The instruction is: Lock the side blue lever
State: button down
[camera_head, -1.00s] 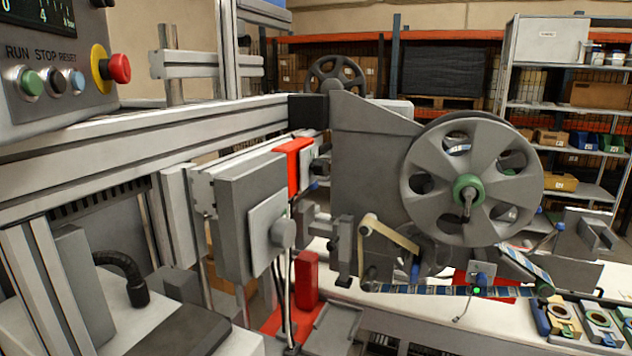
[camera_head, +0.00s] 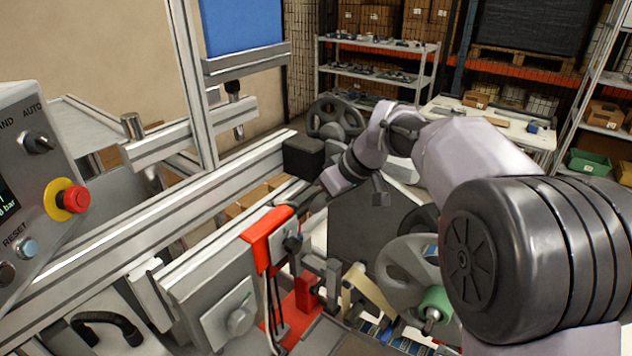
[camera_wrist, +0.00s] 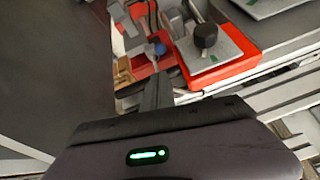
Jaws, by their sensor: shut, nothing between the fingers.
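A small blue knob (camera_wrist: 160,48), which looks like the side blue lever, shows in the wrist view beside the red bracket. Its lock position is too small to tell. In the wrist view my gripper (camera_wrist: 158,80) is shut and empty, its dark fingers pointing toward the blue knob and appearing apart from it. In the head view my arm reaches in from the right, with its end above the machine, right of the red bracket (camera_head: 266,238). I cannot make out the blue lever clearly in the head view.
A black knob (camera_wrist: 205,36) on a grey plate stands close to the right of the fingers. The reel (camera_head: 405,275) with a green hub lies below my arm. A control panel (camera_head: 35,190) with a red button is at the left. Aluminium rails run alongside.

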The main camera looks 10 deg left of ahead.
jog(key=shift+s+a, duration=0.3)
jog(key=shift+a, duration=0.1)
jog(key=x, duration=1)
jog(key=shift+w+b, duration=0.1)
jog(key=shift+b, duration=0.3)
jog(key=shift+d, duration=0.1)
jog(key=b, duration=0.2)
jog(key=shift+d+f+b, duration=0.15)
jog(key=shift+f+b, duration=0.15)
jog(key=shift+f, duration=0.1)
jog(key=shift+t+y, duration=0.3)
jog(key=shift+y, duration=0.5)
jog(key=shift+s+d+f+b, duration=0.3)
jog(key=shift+d+f+b, duration=0.35)
jog(key=shift+b, duration=1.3)
jog(key=shift+s+d+f+b, duration=0.3)
jog(key=shift+d+f+b, duration=0.4)
jog(key=shift+b, duration=1.3)
jog(key=shift+s+d+f+b, duration=0.45)
jog(key=shift+d+b, duration=0.35)
jog(key=shift+b, duration=1.15)
